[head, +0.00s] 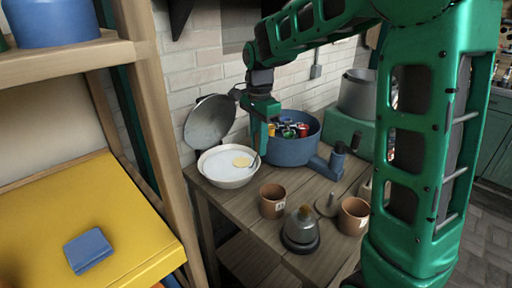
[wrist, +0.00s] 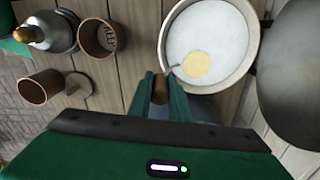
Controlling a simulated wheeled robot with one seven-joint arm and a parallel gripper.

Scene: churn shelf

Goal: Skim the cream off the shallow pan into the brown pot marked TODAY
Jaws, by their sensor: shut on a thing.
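The shallow pan (head: 215,178), white-rimmed and holding white liquid, stands on the wooden table; it also shows in the wrist view (wrist: 240,84). In the head view, my gripper (head: 259,143) is just above the pan's right side.
A grey metal vessel with a brownish top (head: 300,228) stands between the pots. A blue tub (head: 292,153) with coloured items is behind my gripper. A round grey lid (head: 210,123) leans on the wall. A wooden shelf (head: 146,90) bounds the left side.

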